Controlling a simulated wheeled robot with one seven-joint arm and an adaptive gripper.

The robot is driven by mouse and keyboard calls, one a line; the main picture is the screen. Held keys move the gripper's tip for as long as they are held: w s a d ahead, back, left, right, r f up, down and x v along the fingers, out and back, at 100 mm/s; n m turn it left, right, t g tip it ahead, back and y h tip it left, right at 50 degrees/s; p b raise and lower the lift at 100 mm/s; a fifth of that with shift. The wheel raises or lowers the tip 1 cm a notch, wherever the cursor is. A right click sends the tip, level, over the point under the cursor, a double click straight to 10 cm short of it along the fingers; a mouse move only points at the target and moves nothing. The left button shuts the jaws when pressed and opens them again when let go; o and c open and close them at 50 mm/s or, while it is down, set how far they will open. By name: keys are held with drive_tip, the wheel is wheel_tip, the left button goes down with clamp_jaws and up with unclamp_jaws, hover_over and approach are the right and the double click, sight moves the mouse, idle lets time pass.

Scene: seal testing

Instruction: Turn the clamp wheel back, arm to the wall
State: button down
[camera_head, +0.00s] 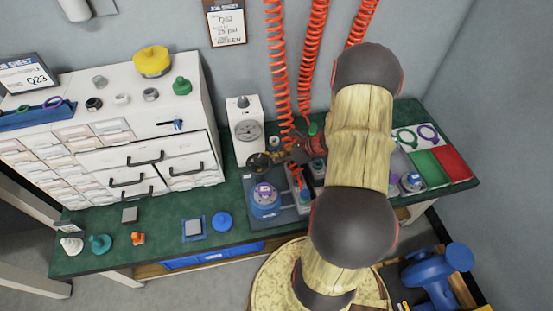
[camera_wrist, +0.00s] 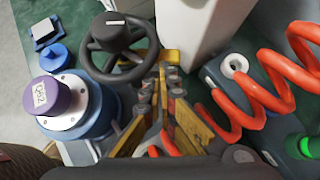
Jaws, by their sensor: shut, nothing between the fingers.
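The black clamp wheel (camera_head: 258,162) stands above the bench in front of the white box. In the wrist view the wheel (camera_wrist: 115,42) has a dark hub with a white mark, and lies ahead and left of my gripper (camera_wrist: 167,78). My gripper is shut and empty, its fingertips close to the right side of the rim; I cannot tell whether they touch. A yellow piece (camera_wrist: 172,56) shows just beyond the fingertips. My arm hides part of the bench in the head view.
A white box with a dial (camera_head: 247,128) stands behind the wheel. Red coiled hoses (camera_head: 278,70) hang on the right and pass close to my gripper in the wrist view (camera_wrist: 268,100). A drawer cabinet (camera_head: 150,160) is at left. Green and red trays (camera_head: 450,163) are at right.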

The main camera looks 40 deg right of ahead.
drive_tip(key=shift+w+d+n+g+y+p, duration=0.15)
drive_tip(key=shift+w+n+g+y+p, duration=0.35)
drive_tip(key=shift+n+p, duration=0.4)
drive_tip(key=shift+w+n+g+y+p, duration=0.7)
drive_tip(key=shift+w+n+y+p, duration=0.3)
drive_tip(key=shift+n, duration=0.6)
drive_tip(key=shift+w+n, duration=0.15)
drive_tip(key=shift+n, duration=0.25)
drive_tip(key=s+f+p+v, duration=0.2)
drive_tip(key=p+v, duration=0.1)
drive_tip(key=v, duration=0.9)
drive_tip(key=shift+s+d+r, duration=0.25)
drive_tip(key=shift+d, duration=0.35)
